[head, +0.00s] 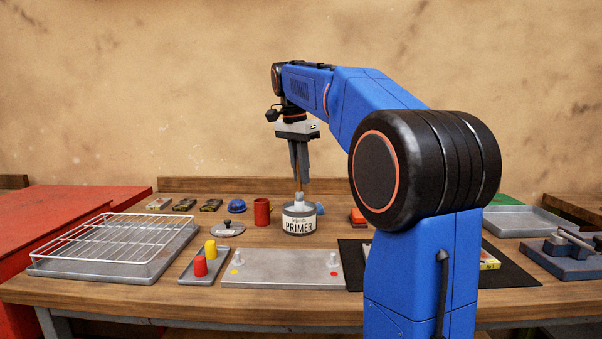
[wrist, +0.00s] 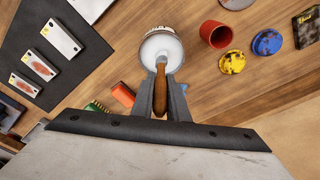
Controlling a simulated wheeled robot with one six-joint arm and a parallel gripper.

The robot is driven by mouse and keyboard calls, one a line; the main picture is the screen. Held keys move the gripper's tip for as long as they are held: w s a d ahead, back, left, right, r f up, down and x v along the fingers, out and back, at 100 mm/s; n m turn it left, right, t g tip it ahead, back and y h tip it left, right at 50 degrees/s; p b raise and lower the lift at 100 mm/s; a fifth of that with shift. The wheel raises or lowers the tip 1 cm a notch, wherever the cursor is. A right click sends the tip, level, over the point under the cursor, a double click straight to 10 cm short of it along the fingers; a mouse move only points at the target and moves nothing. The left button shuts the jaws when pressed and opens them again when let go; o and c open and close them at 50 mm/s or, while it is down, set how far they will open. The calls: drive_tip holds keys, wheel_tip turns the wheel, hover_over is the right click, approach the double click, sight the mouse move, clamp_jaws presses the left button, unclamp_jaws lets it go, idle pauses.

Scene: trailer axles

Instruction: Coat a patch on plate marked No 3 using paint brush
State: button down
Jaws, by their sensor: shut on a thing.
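My gripper (head: 301,178) points down over the primer tin (head: 299,222) and is shut on the paint brush (head: 298,186). In the wrist view the brown brush handle (wrist: 160,100) sits between my two fingers (wrist: 160,112). The brush's lower end is at the white paint in the tin (wrist: 161,48); how deep it reaches is hidden.
A red mug (head: 262,211) and a lid (head: 228,229) stand left of the tin. A metal plate with pegs (head: 285,270) lies in front. A wire rack on a tray (head: 120,240) is at left. My arm hides much of the black mat (head: 352,280).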

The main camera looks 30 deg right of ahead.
drive_tip(key=shift+r, duration=3.5)
